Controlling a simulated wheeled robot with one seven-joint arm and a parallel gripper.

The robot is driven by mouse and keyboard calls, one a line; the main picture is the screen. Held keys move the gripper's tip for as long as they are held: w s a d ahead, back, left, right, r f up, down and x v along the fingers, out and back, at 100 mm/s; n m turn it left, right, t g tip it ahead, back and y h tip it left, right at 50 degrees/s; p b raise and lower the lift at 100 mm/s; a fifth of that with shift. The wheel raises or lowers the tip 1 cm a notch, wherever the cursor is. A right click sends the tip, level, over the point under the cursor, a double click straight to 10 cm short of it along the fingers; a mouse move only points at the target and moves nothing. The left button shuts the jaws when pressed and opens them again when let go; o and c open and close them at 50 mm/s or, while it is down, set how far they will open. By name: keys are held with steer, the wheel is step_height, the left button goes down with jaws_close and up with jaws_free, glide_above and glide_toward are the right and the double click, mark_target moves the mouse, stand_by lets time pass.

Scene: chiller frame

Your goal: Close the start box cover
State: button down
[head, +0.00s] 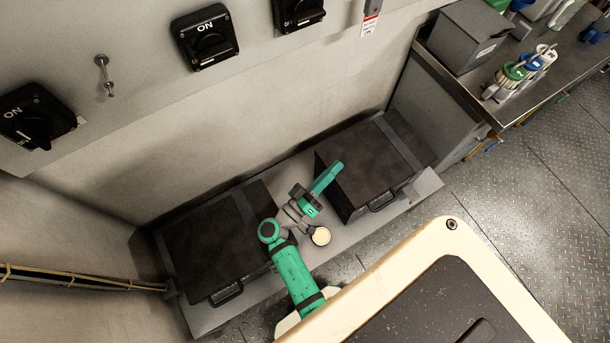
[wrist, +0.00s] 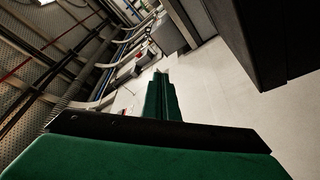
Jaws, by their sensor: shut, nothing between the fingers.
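Two dark boxes with front handles sit on a low ledge along the wall in the head view. One is the left box (head: 205,235) and the other is the right box (head: 362,162). I cannot tell which is the start box, or whether either cover is fully down. My green gripper (head: 337,166) is between them, its fingertips at the left edge of the right box; contact cannot be told. The gripper (wrist: 163,74) shows shut and empty in the wrist view, with a dark panel (wrist: 275,40) to its right.
Black ON switches (head: 205,38) are on the wall above. A metal bench (head: 470,85) with a grey case (head: 468,35) and green- and blue-topped containers (head: 512,78) stands at the upper right. The floor (head: 530,190) to the right is clear. A rail (head: 80,280) runs at the left.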

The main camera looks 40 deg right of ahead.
steer(key=r+v, duration=0.3)
steer(key=v, duration=1.3)
steer(key=shift+a, duration=0.6)
steer(key=shift+f, duration=0.15)
